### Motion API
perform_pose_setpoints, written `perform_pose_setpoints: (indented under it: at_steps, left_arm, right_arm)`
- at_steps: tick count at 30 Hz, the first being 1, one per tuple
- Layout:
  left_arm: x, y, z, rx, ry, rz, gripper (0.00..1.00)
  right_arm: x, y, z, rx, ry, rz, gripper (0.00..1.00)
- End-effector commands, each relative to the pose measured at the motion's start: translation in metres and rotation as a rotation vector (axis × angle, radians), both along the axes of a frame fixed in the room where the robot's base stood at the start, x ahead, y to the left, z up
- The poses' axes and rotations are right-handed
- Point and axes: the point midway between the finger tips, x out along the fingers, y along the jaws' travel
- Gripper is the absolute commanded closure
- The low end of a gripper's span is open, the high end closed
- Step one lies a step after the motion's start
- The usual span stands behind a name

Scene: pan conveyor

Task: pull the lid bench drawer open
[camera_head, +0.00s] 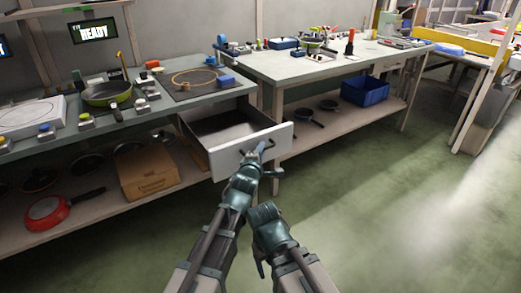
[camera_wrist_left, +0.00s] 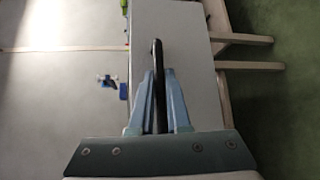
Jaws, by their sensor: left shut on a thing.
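The lid bench drawer (camera_head: 222,125) stands pulled out of the left bench, and its dark, empty-looking inside shows. Its pale front panel (camera_head: 284,137) faces me and also shows in the left wrist view (camera_wrist_left: 195,75). My left gripper (camera_head: 261,152) is at the front panel, shut on the dark bar handle. In the left wrist view the handle (camera_wrist_left: 157,65) lies between the two blue fingers of the gripper (camera_wrist_left: 160,100). My right gripper (camera_head: 260,262) hangs low beside the left arm, apart from the drawer. Its fingers are too unclear to read.
The left bench (camera_head: 140,118) carries a frying pan (camera_head: 107,94) and small parts. Its lower shelf holds a cardboard box (camera_head: 149,173) and a red pan (camera_head: 52,212). A second bench (camera_head: 295,68) stands behind, with a blue crate (camera_head: 364,91) below. The green floor at right is clear.

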Motion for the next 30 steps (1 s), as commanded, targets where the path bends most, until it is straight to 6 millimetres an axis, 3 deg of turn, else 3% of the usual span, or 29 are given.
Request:
perform_pose_setpoints:
  at_steps: [5,6,8,20,30]
  left_arm:
    - [0.0,0.0,-0.001,0.001,0.002,0.001,1.0]
    - [0.0,0.0,-0.001,0.001,0.002,0.001,0.82]
    - [0.0,0.001,-0.001,0.001,0.002,0.001,0.73]
    - [-0.004,0.002,0.001,0.0,0.001,0.0,0.73]
    - [-0.049,0.014,0.008,-0.001,0.001,0.0,0.73]
  right_arm:
    - [0.0,0.0,0.0,0.0,0.0,0.0,0.3]
    - [0.0,0.0,0.0,0.0,0.0,0.0,0.3]
    - [0.0,0.0,0.0,0.0,0.0,0.0,0.3]
    - [0.0,0.0,0.001,0.0,0.0,0.0,0.3]
    - [0.0,0.0,0.008,0.001,0.0,0.0,0.3]
